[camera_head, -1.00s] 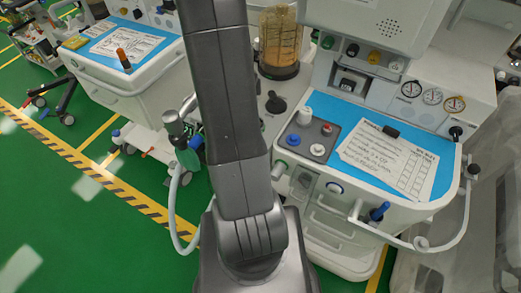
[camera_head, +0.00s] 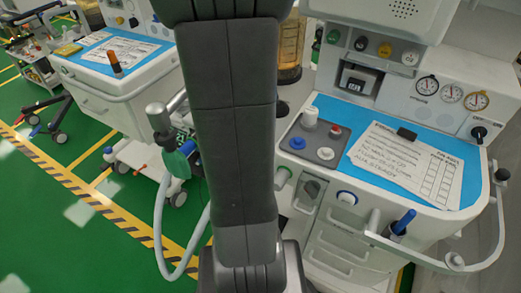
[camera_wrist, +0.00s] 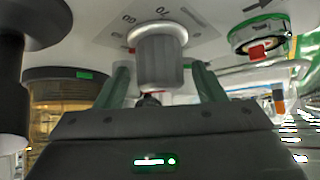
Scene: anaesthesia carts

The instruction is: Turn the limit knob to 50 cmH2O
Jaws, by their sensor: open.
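A pale grey ribbed knob (camera_wrist: 160,60) stands on a white panel with a printed number scale around its base. It looks like the limit knob. My gripper (camera_wrist: 162,72) is open, its two green fingers on the left and right of the knob in the wrist view. A gap shows between each finger and the knob's side, and I cannot tell how deep the knob sits between them. Part of the scale is readable, but the setting is not. In the head view my arm hides my gripper and I cannot make out this knob.
An amber canister (camera_wrist: 65,105) and a dark cylinder (camera_wrist: 12,75) are close on the left in the wrist view. A green-rimmed round part (camera_wrist: 260,35) is at the right. In the head view, the cart's blue worktop (camera_head: 465,190) carries a paper sheet (camera_head: 400,165).

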